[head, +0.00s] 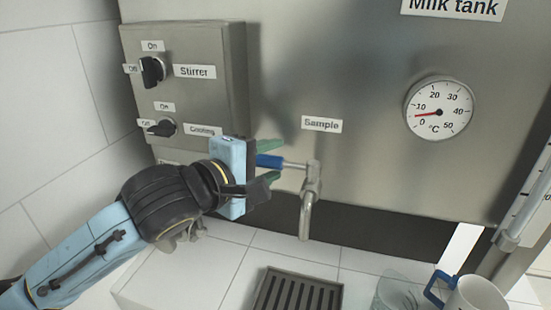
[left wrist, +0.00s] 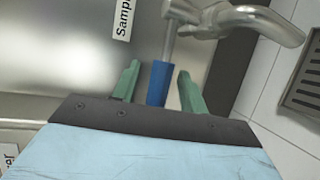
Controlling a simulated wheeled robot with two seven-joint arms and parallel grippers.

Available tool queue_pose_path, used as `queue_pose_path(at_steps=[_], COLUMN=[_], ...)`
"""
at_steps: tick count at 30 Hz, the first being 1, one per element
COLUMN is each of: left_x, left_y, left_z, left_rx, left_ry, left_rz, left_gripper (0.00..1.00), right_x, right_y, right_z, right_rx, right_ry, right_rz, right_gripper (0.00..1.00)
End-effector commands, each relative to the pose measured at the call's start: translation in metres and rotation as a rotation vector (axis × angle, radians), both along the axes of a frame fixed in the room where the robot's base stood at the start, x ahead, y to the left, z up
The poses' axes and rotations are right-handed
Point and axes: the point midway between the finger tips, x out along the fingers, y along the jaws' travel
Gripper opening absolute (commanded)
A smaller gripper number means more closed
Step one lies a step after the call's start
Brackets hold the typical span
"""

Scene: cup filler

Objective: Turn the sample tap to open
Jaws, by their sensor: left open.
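The sample tap (head: 312,190) juts from the steel milk tank under the "Sample" label (head: 322,124). Its lever points left in the head view and ends in a blue handle (head: 268,161). My left gripper (head: 270,163) is open at the handle, its green fingers on either side of it. In the left wrist view the blue handle (left wrist: 158,84) lies between the two fingers, with gaps visible on both sides. The tap's metal spout (left wrist: 258,22) shows beyond them. The handle's near end is hidden by the gripper body. My right gripper is not in view.
A control box (head: 185,75) with Stirrer and Cooling knobs is left of the tap. A drain grate (head: 297,292) lies below the spout. A white mug (head: 474,294) with a blue handle and a clear glass vessel (head: 397,290) stand at lower right. A thermometer dial (head: 438,108) is on the tank.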

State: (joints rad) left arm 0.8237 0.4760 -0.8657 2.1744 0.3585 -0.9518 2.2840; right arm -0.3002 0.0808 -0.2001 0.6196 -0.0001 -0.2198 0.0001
Motion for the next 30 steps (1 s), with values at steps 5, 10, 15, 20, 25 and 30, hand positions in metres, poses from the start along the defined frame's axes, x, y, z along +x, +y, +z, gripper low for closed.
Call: queue_pose_path(at_steps=[5, 10, 15, 20, 25, 30], left_x=[0.012, 0.015, 0.015, 0.015, 0.015, 0.015], left_y=[-0.011, -0.013, -0.013, -0.013, -0.012, -0.012], left_z=[-0.003, -0.004, -0.004, -0.004, -0.004, -0.004], left_rx=[-0.001, 0.0, 0.0, 0.0, 0.0, 0.0], left_ry=[-0.001, 0.0, 0.0, 0.0, 0.0, 0.0], left_rz=[0.0, 0.001, 0.001, 0.001, 0.001, 0.001], left_gripper=[0.43, 0.43, 0.43, 0.24, 0.01, 0.0], right_x=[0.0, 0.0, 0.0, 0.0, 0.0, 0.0], right_y=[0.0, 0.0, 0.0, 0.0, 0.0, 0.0], right_z=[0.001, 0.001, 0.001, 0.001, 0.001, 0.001], right_rx=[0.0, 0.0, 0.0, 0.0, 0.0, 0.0], right_ry=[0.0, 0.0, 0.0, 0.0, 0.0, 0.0], right_rz=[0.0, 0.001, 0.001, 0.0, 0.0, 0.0], right_gripper=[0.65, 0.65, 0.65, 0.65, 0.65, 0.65])
